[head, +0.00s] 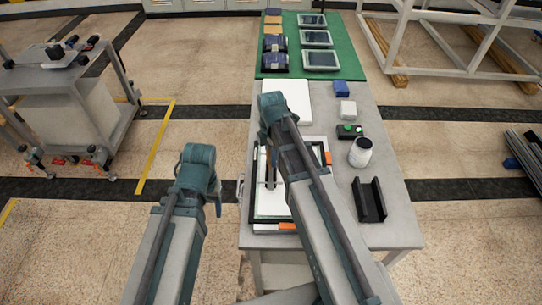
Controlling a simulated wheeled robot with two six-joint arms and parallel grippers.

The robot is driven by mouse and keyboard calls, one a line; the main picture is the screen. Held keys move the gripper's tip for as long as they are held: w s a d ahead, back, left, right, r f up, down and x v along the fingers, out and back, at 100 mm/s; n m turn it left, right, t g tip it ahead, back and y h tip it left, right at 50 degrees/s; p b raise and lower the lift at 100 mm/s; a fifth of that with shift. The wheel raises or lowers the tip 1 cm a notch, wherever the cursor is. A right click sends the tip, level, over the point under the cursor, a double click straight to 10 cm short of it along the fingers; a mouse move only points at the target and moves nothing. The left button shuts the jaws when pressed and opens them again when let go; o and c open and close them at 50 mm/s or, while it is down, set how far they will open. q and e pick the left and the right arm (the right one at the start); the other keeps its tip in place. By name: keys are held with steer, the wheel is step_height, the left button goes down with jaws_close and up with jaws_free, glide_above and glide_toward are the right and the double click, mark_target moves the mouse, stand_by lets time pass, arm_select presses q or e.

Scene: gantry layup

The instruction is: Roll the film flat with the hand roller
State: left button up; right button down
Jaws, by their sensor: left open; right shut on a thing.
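A white sheet (272,203), which seems to be the film, lies in a black frame (262,228) with orange pieces at its edges, on the near left of the grey table. My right gripper (271,180) is low over the sheet, partly behind my own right arm. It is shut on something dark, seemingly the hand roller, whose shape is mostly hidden. I cannot tell whether it touches the film. My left gripper (217,207) is left of the table, apart from the frame, mostly hidden behind its own arm. It holds nothing that I can see.
An empty black cradle (369,200), a white jar (361,152) and a box with a green button (349,130) stand along the table's right. A green mat (342,52) bears trays and rolls at the far end.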

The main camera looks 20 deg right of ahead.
steer(key=shift+f+b, duration=0.4)
stand_by(0.3)
steer(key=shift+d, duration=0.1)
steer(key=shift+s+d+r, duration=0.1)
steer(key=shift+s+d, duration=0.2)
steer(key=shift+d, duration=0.65)
steer(key=shift+s+d, duration=0.25)
steer(key=shift+d, duration=0.65)
steer(key=shift+a, duration=0.15)
steer(key=shift+w+a, duration=0.3)
steer(key=shift+a, duration=0.65)
steer(key=shift+w+a, duration=0.25)
steer(key=shift+a, duration=0.65)
